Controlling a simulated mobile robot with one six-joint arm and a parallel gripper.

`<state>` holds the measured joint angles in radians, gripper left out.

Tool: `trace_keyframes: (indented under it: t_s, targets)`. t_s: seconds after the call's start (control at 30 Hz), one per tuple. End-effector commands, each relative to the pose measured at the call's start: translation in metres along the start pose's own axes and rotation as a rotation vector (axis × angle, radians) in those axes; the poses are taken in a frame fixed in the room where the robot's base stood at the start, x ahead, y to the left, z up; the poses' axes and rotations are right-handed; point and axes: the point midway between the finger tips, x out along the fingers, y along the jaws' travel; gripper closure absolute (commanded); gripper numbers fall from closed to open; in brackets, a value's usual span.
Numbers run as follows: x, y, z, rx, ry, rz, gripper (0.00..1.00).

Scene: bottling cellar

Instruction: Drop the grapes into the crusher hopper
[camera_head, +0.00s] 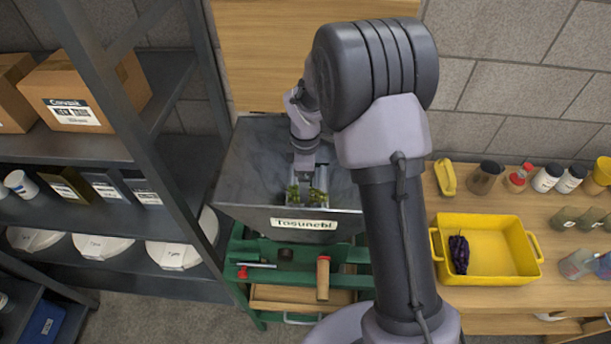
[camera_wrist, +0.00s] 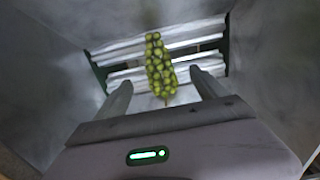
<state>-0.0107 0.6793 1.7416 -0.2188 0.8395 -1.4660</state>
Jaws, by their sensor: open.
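My gripper (camera_head: 308,193) is open inside the grey metal crusher hopper (camera_head: 248,168), pointing down. In the wrist view, a green grape bunch (camera_wrist: 160,62) lies in line with the gap between the parted fingers (camera_wrist: 161,82), clear of both. Pale ridged rollers (camera_wrist: 125,78) show behind the bunch at the hopper's bottom; I cannot tell if it touches them. In the head view, only bits of green show beside the fingers. A dark purple grape bunch (camera_head: 459,254) lies in the yellow tub (camera_head: 505,226) on the wooden bench at the right.
The hopper stands on a green frame (camera_head: 270,250) with a wooden handle (camera_head: 322,278). A dark shelf (camera_head: 75,147) with boxes stands close on the left. Bottles and jars (camera_head: 545,178) line the bench's back and right. The hopper walls surround my gripper.

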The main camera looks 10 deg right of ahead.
Motion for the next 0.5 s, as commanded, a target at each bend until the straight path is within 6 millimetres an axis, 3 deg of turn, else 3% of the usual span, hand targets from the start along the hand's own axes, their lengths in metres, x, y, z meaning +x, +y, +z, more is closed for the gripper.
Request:
trace_keyframes:
  t_s: [0.17, 0.5]
  targets:
    - [-0.031, 0.001, -0.001, 0.000, 0.002, 0.004, 0.18]
    - [-0.141, 0.001, 0.000, 0.000, 0.001, 0.004, 0.18]
